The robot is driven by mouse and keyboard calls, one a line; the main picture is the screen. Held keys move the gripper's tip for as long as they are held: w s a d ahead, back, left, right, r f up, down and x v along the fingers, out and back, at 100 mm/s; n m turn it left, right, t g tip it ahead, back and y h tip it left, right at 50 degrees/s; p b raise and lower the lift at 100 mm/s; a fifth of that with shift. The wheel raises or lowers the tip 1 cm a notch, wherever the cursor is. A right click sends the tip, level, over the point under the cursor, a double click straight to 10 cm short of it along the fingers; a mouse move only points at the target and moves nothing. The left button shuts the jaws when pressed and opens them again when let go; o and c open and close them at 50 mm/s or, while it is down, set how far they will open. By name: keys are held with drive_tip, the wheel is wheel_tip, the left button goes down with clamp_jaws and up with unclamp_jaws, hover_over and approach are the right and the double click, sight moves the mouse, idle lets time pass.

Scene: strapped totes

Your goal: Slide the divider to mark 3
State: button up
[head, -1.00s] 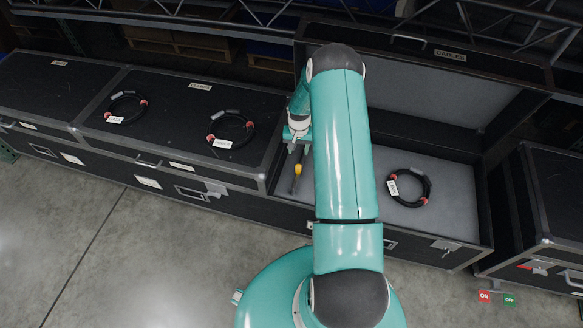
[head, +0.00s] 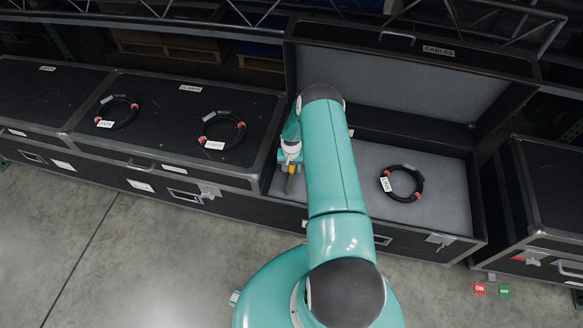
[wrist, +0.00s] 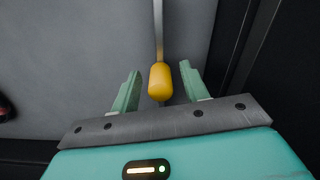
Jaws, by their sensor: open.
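The open case (head: 462,238) has a grey floor and a raised lid labelled CABLES. A yellow knob (head: 291,169) shows near its left end, partly hidden by my gripper (head: 290,164). In the wrist view the yellow knob (wrist: 160,82) sits at the end of a thin metal strip (wrist: 158,28), which looks like the divider seen edge-on. My gripper (wrist: 161,78) is open, with one green finger on each side of the knob and a visible gap on both sides. I cannot make out any numbered marks; my arm covers part of the case.
A black cable coil (head: 402,196) with red bands and a white tag lies on the case floor, right of my arm. Closed cases stand left, bearing two more coils (head: 222,144) (head: 117,124). Another case (head: 552,190) stands close on the right.

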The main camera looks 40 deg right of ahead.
drive_tip(key=shift+c, duration=0.3)
clamp_jaws()
drive_tip(key=s+d, duration=0.4)
drive_tip(key=s, duration=0.1)
drive_tip(key=s+d, duration=0.9)
drive_tip(key=s, duration=0.1)
drive_tip(key=shift+s+d, duration=0.2)
drive_tip(key=shift+d, duration=0.2)
unclamp_jaws()
drive_tip(key=shift+s+d, duration=0.1)
drive_tip(key=shift+o, duration=0.3)
drive_tip(key=shift+r, duration=0.15)
wheel_tip(320, 180, up, 14)
drive_tip(key=shift+f, duration=0.2)
